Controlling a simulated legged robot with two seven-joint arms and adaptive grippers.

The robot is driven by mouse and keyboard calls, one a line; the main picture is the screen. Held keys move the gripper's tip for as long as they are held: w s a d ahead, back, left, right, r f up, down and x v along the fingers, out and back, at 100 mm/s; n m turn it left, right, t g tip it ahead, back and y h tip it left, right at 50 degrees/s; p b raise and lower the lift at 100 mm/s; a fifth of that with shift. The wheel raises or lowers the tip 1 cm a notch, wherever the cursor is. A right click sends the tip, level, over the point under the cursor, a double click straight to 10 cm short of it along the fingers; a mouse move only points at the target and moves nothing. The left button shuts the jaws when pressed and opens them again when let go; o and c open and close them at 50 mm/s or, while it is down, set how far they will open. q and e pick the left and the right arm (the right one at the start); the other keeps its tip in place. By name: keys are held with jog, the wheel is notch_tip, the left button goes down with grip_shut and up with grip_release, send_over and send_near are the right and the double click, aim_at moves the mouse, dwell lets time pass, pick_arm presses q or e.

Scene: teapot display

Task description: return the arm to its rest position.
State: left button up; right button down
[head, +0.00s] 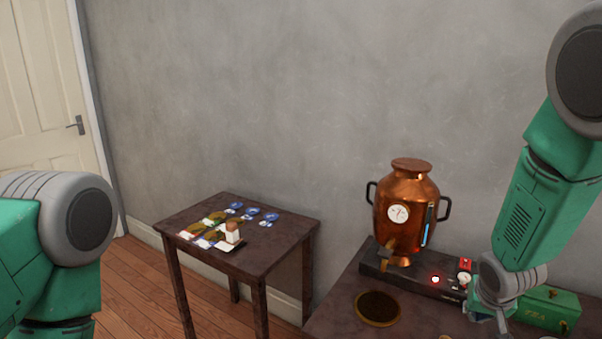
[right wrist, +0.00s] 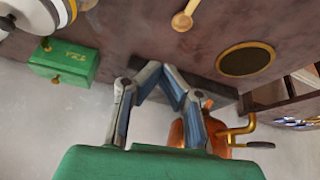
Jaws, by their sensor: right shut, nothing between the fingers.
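My right arm comes down at the right of the head view, and its gripper (head: 503,322) is low near the bottom edge, partly cut off, over the table with the copper urn. In the right wrist view the right gripper (right wrist: 160,72) is shut, with its fingertips together and nothing held between them. My left arm shows only as a bent green and grey part at the left of the head view; its gripper is out of view.
A copper urn (head: 407,211) stands on a dark base beside a green box (head: 548,308) and a round mat (head: 377,308). A wooden spoon (right wrist: 186,16) lies on the table. A small side table (head: 282,239) holds flat items. A door (head: 40,90) is at left.

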jog(key=shift+n+g+y, duration=0.3)
jog(key=shift+n+g, duration=0.2)
jog(key=s+f, duration=0.3)
jog(key=s+a+f, duration=0.1)
jog(key=s+f, duration=0.3)
jog(key=shift+a+f, duration=0.2)
jog(key=s+a+f+n+g+y, duration=0.15)
jog(key=s+f, duration=0.25)
jog(key=s, duration=0.6)
jog(key=s+a+f+n+g, duration=0.1)
jog(key=s+a+f, duration=0.2)
jog(key=s, duration=0.7)
jog(key=s+a+f+n+g+y, duration=0.15)
jog(key=s+f, duration=0.25)
jog(key=s, duration=0.5)
notch_tip(320, 180, down, 8)
jog(key=w+a+t+h+b, duration=0.1)
jog(key=w+b, duration=0.1)
jog(key=b, duration=0.8)
jog(key=shift+w+f, duration=0.25)
jog(key=shift+w, duration=0.1)
